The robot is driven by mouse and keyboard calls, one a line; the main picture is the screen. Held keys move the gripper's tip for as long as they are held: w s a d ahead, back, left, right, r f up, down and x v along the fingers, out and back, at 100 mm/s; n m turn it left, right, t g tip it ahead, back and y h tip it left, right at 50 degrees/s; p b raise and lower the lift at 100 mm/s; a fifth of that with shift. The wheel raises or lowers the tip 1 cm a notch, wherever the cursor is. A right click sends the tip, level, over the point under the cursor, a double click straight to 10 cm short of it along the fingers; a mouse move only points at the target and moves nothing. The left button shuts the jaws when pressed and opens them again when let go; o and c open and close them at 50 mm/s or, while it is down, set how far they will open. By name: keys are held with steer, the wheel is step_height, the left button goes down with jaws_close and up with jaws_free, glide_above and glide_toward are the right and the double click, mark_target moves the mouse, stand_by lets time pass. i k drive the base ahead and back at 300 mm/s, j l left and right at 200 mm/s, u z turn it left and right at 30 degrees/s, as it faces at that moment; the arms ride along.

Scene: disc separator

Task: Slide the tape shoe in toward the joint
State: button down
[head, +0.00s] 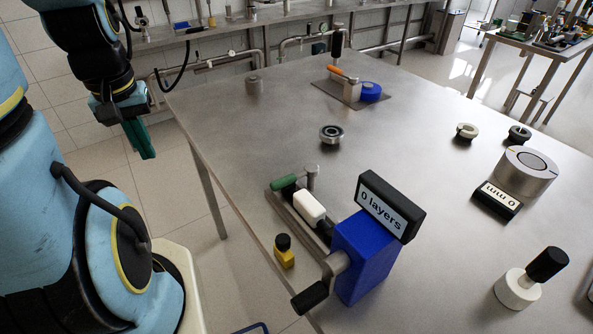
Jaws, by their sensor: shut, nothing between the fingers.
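The taping fixture stands at the near left edge of the table. It has a metal rail (277,209), a green-handled piece (286,182) at the rail's far end, a white rounded block (309,206) on the rail, and a blue housing (362,262) with a display (388,206) reading "0 layers". I cannot tell for certain which of these parts is the tape shoe, and the joint cannot be made out. My gripper (147,153) has teal fingers and hangs off the table's left side, well apart from the fixture. It is shut and empty, pointing down.
A black crank handle (309,299) sticks out in front. A bearing-like ring (332,134) lies behind the fixture. A round gauge (525,172) stands at right. The table's middle (420,150) is clear.

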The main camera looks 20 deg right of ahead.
mark_target(280, 247)
steer(key=k+j, duration=0.3)
steer(key=k, duration=0.15)
steer(key=k+j, duration=0.3)
steer(key=k, duration=0.15)
